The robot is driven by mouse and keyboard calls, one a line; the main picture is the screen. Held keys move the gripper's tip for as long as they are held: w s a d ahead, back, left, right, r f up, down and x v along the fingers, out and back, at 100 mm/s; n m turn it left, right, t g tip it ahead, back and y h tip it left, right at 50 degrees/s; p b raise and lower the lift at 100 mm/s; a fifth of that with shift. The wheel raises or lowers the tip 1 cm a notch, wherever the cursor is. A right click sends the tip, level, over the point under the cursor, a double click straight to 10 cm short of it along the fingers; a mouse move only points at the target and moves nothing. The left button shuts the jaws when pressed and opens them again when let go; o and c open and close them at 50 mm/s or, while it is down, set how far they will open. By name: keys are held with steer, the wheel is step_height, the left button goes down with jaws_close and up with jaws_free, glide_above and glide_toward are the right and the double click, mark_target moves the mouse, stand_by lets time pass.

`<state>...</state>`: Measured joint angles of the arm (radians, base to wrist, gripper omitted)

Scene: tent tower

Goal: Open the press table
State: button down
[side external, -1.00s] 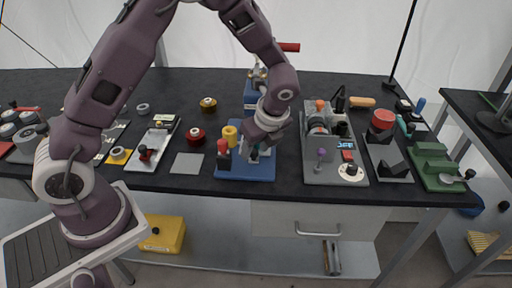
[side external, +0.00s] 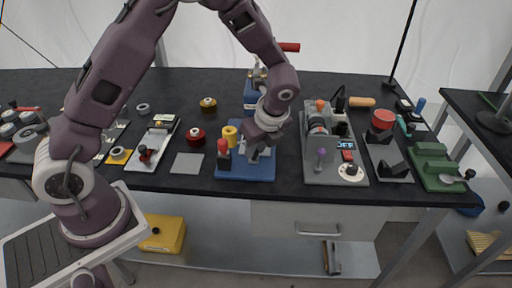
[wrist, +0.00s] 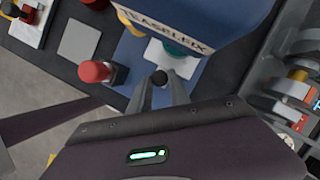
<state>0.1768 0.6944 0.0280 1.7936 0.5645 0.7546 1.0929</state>
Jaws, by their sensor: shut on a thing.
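The press stands on a blue base (side external: 245,173), with a blue body and a red-handled lever (side external: 288,47) at its top. In the wrist view, the blue body (wrist: 205,12) carries the letters "TEASELFIX". A white plate (wrist: 157,54) with a teal disc (wrist: 177,50) lies below it. My gripper (wrist: 160,88) points down at the front of the base, shut on a small black knob (wrist: 159,77) between its fingertips. My gripper also shows in the side view (side external: 253,156), where it hides the knob and much of the plate.
A red-topped black post (side external: 223,148) and a yellow cylinder (side external: 230,135) stand close left of my gripper. A grey machine (side external: 333,165) stands to the right. A grey square plate (side external: 187,163) lies left of the base. The table's front edge is close.

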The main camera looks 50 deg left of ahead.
steer(key=shift+d, duration=0.1)
stand_by(0.7)
steer(key=s+d, duration=0.6)
steer(key=shift+s+d, duration=0.15)
steer(key=shift+d, duration=0.05)
steer(key=c, duration=1.2)
jaws_free()
steer(key=shift+r, duration=0.1)
steer(key=v, duration=0.7)
steer(key=shift+s, duration=0.1)
